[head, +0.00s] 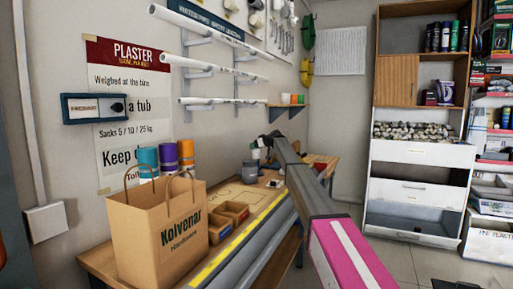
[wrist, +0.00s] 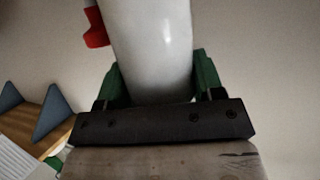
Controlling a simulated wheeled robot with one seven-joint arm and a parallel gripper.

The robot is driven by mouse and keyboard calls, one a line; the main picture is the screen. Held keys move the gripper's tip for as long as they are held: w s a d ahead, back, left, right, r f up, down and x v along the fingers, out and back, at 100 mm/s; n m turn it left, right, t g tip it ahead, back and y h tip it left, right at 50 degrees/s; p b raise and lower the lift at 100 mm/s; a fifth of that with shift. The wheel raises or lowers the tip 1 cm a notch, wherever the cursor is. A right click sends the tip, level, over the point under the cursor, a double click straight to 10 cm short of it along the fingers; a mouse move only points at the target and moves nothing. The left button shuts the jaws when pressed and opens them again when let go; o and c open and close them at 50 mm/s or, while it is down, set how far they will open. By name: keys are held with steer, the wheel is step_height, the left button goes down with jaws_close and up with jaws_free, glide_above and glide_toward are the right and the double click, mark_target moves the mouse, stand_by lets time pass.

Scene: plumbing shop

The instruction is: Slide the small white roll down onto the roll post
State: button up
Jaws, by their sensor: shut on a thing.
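In the wrist view, my gripper (wrist: 152,80) has its two green fingers on either side of a smooth white cylinder (wrist: 155,40), which looks like the small white roll. The fingers are shut on it. It fills the upper middle of that view and runs out of the top edge. In the head view my gripper (head: 268,142) is small and dark at the far end of my arm, above the back of the workbench. A pale bit beside it may be the roll; my arm hides most of it. I cannot make out the roll post in either view.
The workbench (head: 98,262) carries a paper bag (head: 150,235), orange and purple rolls, brown boxes (head: 232,211) and a grey can (head: 250,173). White pipes (head: 222,101) on brackets stick out from the wall above. A red piece (wrist: 95,27) is close to the cylinder's left.

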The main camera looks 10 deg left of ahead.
steer(key=shift+f, duration=0.85)
steer(key=o, duration=1.1)
steer(key=shift+w+d, duration=0.1)
steer(key=shift+r, duration=0.1)
steer(key=shift+v, duration=5.6)
steer(key=shift+d, duration=0.1)
